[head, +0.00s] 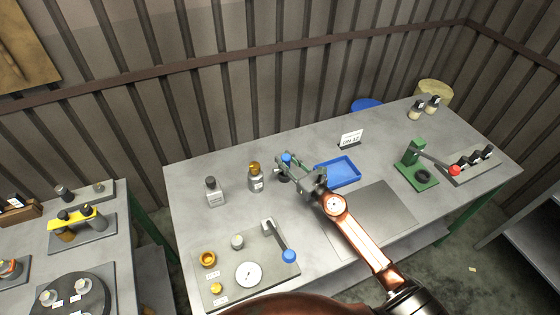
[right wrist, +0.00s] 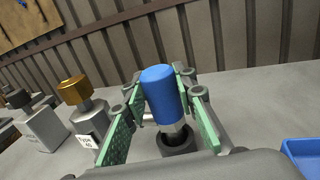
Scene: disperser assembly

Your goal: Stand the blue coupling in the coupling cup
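The blue coupling (right wrist: 162,95) has a blue cylindrical top and a metal lower end. In the head view its blue top (head: 287,157) shows at the end of my right gripper (head: 290,166). In the right wrist view the green-padded fingers of my right gripper (right wrist: 163,92) lie against both sides of the coupling, shut on it. The coupling looks roughly upright. Its metal end is at the mouth of the dark round coupling cup (right wrist: 179,146); I cannot tell how deep it sits. The fingers partly hide the cup in the head view. My left gripper is not in view.
A bottle with an orange-gold cap (head: 255,178) and a grey bottle (head: 214,192) stand left of the gripper. A blue tray (head: 340,172) lies close on the right. A fixture plate with a blue-knobbed lever (head: 289,256) is at front. A green press (head: 414,168) stands further right.

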